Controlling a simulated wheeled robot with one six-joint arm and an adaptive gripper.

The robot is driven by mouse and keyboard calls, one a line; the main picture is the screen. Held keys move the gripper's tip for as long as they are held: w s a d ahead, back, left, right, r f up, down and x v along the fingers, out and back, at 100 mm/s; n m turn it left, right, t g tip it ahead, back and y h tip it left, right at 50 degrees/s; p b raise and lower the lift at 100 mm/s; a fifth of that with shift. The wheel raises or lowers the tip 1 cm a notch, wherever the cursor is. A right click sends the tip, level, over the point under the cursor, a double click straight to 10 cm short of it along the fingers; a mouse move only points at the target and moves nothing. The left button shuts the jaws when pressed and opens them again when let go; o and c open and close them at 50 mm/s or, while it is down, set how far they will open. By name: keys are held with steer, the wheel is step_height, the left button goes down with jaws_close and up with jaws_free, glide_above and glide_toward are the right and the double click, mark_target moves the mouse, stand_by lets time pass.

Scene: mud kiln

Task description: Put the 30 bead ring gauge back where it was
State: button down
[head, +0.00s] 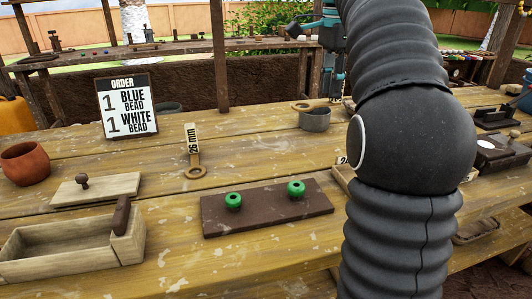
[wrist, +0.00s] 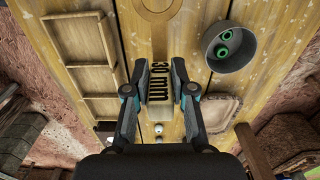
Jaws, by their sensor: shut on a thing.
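The 30 mm ring gauge shows in the wrist view, its pale label plate (wrist: 161,78) between the fingers of my gripper (wrist: 160,90). The gripper is shut on that labelled part. The gauge's ring (wrist: 157,14) points to the top of the wrist view, over or on the wooden table; I cannot tell whether it touches. In the head view my arm hides most of the gripper, with teal parts (head: 327,30) showing at the top.
A grey bowl (wrist: 228,48) with green beads is right of the gauge. A compartment tray (wrist: 85,50) is at left. In the head view, a dark board (head: 265,208) holds two green beads, near an order sign (head: 127,106), a clay pot (head: 26,163) and a wooden box (head: 60,250).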

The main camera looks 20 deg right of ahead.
steer(key=shift+f, duration=0.1)
steer(key=a+f, duration=0.2)
steer(key=a, duration=0.1)
steer(key=a+f+b, duration=0.1)
steer(key=a+f, duration=0.1)
steer(key=a, duration=0.2)
steer(key=w+a+f+b, duration=0.1)
steer(key=a+f, duration=0.1)
steer(key=a, duration=0.1)
steer(key=shift+w+a+f, duration=0.1)
steer(key=shift+a+f, duration=0.15)
steer(key=shift+a, duration=0.1)
steer(key=shift+a+f, duration=0.15)
steer(key=shift+f+b, duration=0.45)
steer(key=shift+f, duration=1.5)
steer(key=shift+f, duration=0.15)
steer(key=c, duration=1)
jaws_free()
step_height(320, 180, up, 12)
steer(key=p, duration=0.3)
steer(key=shift+r, duration=0.2)
